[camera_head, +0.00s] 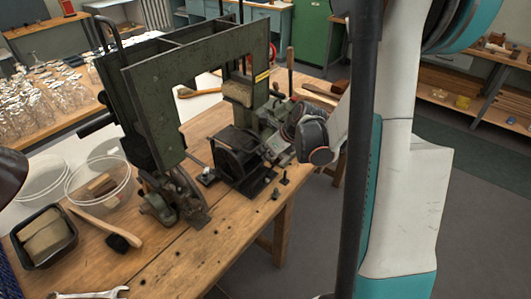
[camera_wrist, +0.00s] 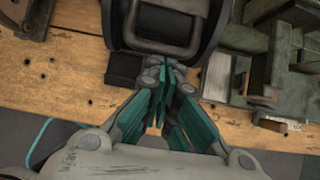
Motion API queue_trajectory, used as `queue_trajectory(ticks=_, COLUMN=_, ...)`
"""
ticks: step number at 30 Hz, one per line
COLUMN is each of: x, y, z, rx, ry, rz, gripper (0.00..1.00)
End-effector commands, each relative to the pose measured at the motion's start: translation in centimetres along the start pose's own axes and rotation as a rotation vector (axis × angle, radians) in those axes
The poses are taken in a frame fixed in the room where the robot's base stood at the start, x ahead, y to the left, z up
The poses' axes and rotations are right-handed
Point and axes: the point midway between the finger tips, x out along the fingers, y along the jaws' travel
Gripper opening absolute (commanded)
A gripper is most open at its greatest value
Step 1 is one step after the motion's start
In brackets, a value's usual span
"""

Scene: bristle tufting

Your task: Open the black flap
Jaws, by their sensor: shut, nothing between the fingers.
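A black, rounded housing (camera_head: 237,152) sits on the wooden bench at the foot of the green machine. It looks like the part with the black flap. In the wrist view, a black panel (camera_wrist: 172,22) with a grey loop-shaped frame or handle (camera_wrist: 187,47) shows at the top. I cannot tell exactly where the flap's edge lies. My gripper (camera_wrist: 170,66) has its teal-sided fingers brought together at the tips, with nothing held. The tips are just in front of the black part; I cannot tell whether they touch. In the head view my wrist hides the fingers.
The green machine (camera_head: 150,100) stands tall left of the black housing. A clear tub (camera_head: 100,192), a black tray (camera_head: 20,258) and a wooden-handled brush (camera_head: 105,228) lie at the left.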

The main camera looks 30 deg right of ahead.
Motion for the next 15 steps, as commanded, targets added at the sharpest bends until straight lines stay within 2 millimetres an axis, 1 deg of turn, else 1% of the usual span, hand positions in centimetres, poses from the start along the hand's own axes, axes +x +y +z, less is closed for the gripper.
queue_trajectory(ticks=1, x=-0.8, y=0.1, z=0.8, rx=-0.002, ry=0.023, rz=0.001, gripper=0.0)
queue_trajectory(ticks=6, x=-2.7, y=0.1, z=2.5, rx=-0.004, ry=0.14, rz=0.003, gripper=0.0)
queue_trajectory(ticks=15, x=-5.4, y=0.0, z=6.2, rx=-0.005, ry=0.378, rz=0.002, gripper=0.0)
